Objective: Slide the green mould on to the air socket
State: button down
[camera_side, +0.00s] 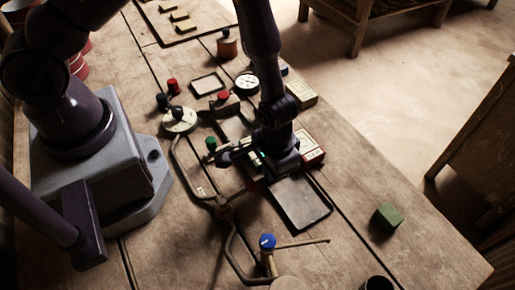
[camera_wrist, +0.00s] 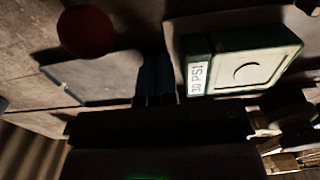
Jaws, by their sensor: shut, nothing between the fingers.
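In the side view only a small part of the mould (camera_side: 256,158) shows, beside my gripper, which hides the rest. My gripper (camera_side: 270,176) is shut and empty, low over the table; the fingers look apart from the mould, though contact is hard to judge. I cannot make out the air socket for certain.
A dark flat plate (camera_side: 300,203) lies beside my gripper, and a red-sided block (camera_side: 311,148) stands behind it. A bent pipe with a blue-capped valve (camera_side: 267,242) runs in front. A green block (camera_side: 388,215) sits far right. The table between plate and green block is clear.

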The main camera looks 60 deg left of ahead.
jog(key=shift+a, duration=0.15)
jog(key=shift+a, duration=5.25)
jog(key=shift+d, duration=0.7)
jog(key=shift+r, duration=3.5)
jog(key=shift+s+a+m, duration=0.15)
jog(key=shift+s+m, duration=0.1)
jog(key=shift+m, duration=0.15)
notch_tip(320, 180, up, 2)
jog(key=s+a+g+y, duration=0.1)
jog(key=s+a, duration=0.1)
jog(key=a, duration=0.1)
notch_tip(320, 180, up, 10)
jog(key=y, duration=0.1)
send_over(248, 137)
jog(key=s+a, duration=0.4)
jog(key=a, duration=0.2)
jog(key=s+r+t+h, duration=0.1)
jog(key=s+r+t, duration=0.2)
jog(key=r, duration=0.5)
jog(key=s+d+r+t+h, duration=0.1)
jog(key=s+r+t, duration=0.2)
jog(key=r, duration=0.4)
jog(key=shift+d+r+n+t, duration=0.15)
jog(key=shift+r+n+t, duration=0.15)
jog(key=shift+r+n, duration=0.1)
